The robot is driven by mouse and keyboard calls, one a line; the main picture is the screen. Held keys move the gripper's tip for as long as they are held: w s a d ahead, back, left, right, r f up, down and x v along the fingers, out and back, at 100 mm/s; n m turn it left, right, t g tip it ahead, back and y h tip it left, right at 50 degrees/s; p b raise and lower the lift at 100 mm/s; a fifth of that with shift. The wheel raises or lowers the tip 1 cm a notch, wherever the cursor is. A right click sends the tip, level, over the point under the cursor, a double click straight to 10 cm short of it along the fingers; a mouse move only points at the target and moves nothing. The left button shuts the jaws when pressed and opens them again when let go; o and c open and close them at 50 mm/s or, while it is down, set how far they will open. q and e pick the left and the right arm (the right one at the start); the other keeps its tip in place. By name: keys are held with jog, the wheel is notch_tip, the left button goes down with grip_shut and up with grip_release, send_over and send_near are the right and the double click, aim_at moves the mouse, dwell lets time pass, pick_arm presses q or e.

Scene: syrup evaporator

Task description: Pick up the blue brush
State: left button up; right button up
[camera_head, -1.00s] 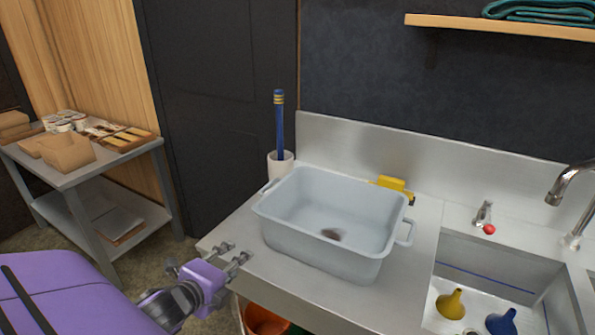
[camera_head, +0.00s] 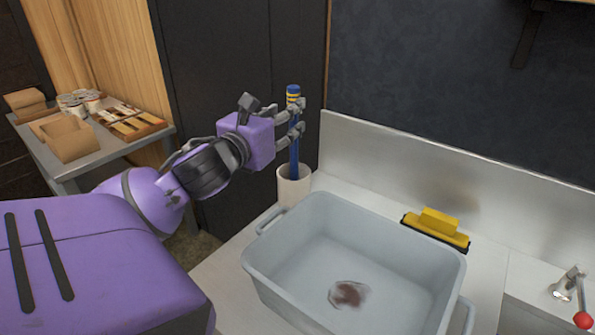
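The blue brush (camera_head: 294,158) stands upright in a white cup (camera_head: 294,187) behind the left end of the grey tub. Its long blue handle has yellow bands near the top. My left gripper (camera_head: 296,122) is at the upper handle, pointing right. Its two fingers are spread apart, one above the other in the picture, and overlap the handle. I cannot tell whether either finger touches it. The brush's lower end is hidden in the cup. My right gripper is not in view.
A grey tub (camera_head: 262,268) with a brown stain inside fills the counter in front of the cup. A yellow-and-black scraper-like tool (camera_head: 437,224) lies behind it. A tap with a red knob (camera_head: 583,319) is at right. A side table (camera_head: 160,133) holds boxes at left.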

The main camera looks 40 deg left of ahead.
pick_arm(q)
jog(key=x, duration=0.5)
jog(key=shift+w+a+f, duration=0.1)
jog(key=shift+a+f, duration=0.1)
jog(key=shift+a, duration=0.15)
jog(key=shift+w, duration=0.3)
jog(key=shift+c, duration=0.2)
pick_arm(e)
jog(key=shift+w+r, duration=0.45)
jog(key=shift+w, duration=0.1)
